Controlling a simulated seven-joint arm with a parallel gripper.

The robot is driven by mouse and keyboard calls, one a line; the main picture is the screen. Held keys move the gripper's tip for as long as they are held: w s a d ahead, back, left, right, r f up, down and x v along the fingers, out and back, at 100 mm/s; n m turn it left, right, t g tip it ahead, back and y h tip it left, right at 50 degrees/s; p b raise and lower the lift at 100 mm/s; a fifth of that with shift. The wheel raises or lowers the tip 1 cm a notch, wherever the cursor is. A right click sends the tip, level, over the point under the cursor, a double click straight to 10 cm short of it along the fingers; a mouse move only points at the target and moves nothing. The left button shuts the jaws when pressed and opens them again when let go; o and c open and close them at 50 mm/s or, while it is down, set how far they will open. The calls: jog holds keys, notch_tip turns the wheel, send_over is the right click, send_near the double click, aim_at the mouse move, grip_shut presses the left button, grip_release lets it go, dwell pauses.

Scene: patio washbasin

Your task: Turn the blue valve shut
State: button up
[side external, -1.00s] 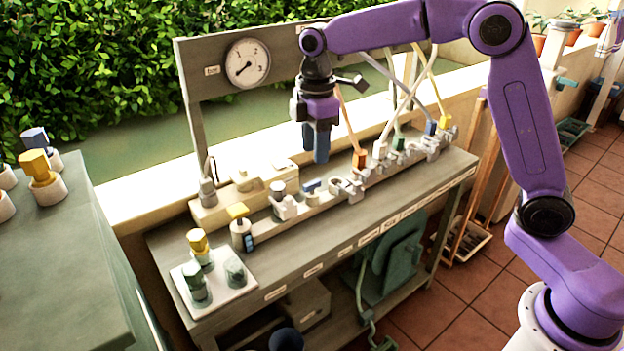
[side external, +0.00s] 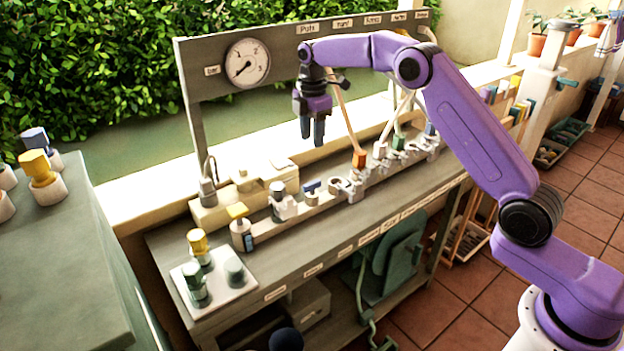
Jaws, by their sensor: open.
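A small valve with a blue handle (side external: 311,187) sits on the pipe rail of the bench, between a grey-capped fitting and a metal clamp. Its handle looks like a short flat bar; I cannot tell its exact angle. Another blue-topped piece (side external: 430,129) stands at the far right end of the rail, by a hose. My gripper (side external: 312,138) points down with its two dark fingers apart and empty. It hangs in the air above and behind the nearer blue handle, touching nothing.
A pressure gauge (side external: 247,63) is on the grey back frame. An orange connector (side external: 359,158) with a hose stands right of the blue handle. A white tray (side external: 240,293) holds several capped pieces.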

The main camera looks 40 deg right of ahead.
aim_at(312, 183)
notch_tip(312, 183, down, 14)
jog(key=shift+f, duration=0.1)
dwell(0.4)
grip_shut()
